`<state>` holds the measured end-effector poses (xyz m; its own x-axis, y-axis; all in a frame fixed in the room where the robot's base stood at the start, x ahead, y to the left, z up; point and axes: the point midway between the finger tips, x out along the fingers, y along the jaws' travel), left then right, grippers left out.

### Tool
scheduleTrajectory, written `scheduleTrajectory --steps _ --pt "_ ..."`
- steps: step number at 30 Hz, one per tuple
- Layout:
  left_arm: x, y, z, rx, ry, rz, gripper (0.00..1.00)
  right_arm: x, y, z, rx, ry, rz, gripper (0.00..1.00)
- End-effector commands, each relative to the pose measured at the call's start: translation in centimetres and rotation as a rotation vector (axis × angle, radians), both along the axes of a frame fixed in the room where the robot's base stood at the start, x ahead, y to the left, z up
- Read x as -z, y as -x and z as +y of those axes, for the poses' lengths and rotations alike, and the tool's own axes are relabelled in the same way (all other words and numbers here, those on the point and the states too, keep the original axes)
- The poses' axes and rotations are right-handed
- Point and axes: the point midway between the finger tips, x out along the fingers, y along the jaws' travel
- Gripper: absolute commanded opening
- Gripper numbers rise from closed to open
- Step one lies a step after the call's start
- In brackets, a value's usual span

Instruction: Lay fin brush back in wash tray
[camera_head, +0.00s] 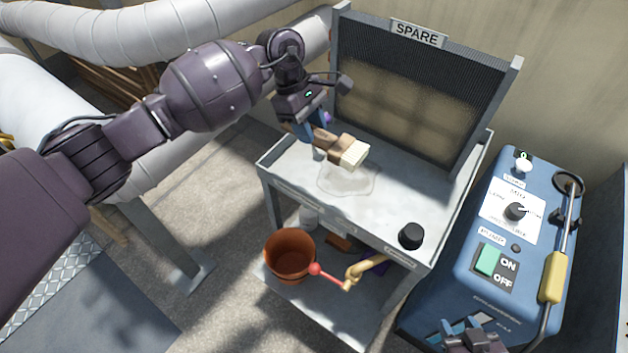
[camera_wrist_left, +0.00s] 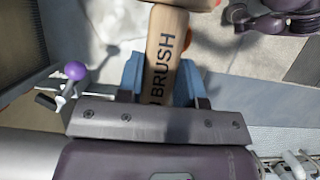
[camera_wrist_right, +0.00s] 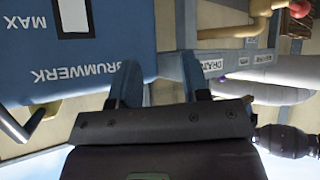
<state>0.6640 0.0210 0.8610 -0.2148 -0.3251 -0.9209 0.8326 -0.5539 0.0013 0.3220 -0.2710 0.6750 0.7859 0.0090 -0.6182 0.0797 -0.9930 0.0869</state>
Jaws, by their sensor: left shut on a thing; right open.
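The fin brush (camera_head: 345,148) has a wooden handle and pale bristles. My left gripper (camera_head: 312,130) is shut on its handle; the left wrist view shows the lettered handle (camera_wrist_left: 166,48) between the blue fingers. The brush is over the back left part of the wash tray (camera_head: 400,215), the grey rimmed top of a stand, with its bristles pointing right. Whether it touches the tray surface I cannot tell. A wet patch (camera_head: 345,180) lies on the tray below the brush. My right gripper (camera_wrist_right: 158,85) is open and empty beside the blue machine.
A mesh panel marked SPARE (camera_head: 418,95) stands along the tray's back. An orange bucket (camera_head: 290,257) and a red-handled valve (camera_head: 328,275) are below. The blue machine (camera_head: 500,245) stands right. The tray's middle is clear.

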Motion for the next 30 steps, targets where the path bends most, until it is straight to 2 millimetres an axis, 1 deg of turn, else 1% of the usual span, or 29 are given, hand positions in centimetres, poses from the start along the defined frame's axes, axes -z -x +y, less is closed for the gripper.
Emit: scheduleTrajectory --steps 1,3,9,12,15,23,26,30 --pt "1.7 0.1 -0.1 -0.001 0.002 0.01 0.13 0.5 0.3 0.0 0.0 0.0 0.011 0.43" --pt "3.3 0.2 -0.1 0.001 0.002 0.009 0.13 0.9 0.5 0.0 0.001 0.001 0.017 0.43" --pt "7.7 0.2 -0.1 0.001 0.001 0.011 0.13 1.6 0.8 -0.1 0.001 0.001 0.031 0.43" --pt "9.5 0.1 0.0 0.001 0.002 0.009 0.13 1.7 0.8 -0.1 0.001 0.001 0.033 0.43" --pt "10.6 0.1 0.0 0.001 0.001 0.007 0.13 1.9 0.8 -0.1 0.001 0.002 0.035 0.43" --pt "11.9 0.1 0.0 0.002 0.002 0.004 0.13 2.2 0.6 -0.1 -0.002 0.003 0.036 0.43" --pt "13.3 0.1 0.0 0.001 0.001 0.006 0.13 2.6 0.7 -0.1 -0.004 0.003 0.042 0.43" --pt "15.8 0.2 -0.1 0.001 0.002 0.01 0.13 3.3 0.9 -0.1 -0.005 0.002 0.055 0.43"
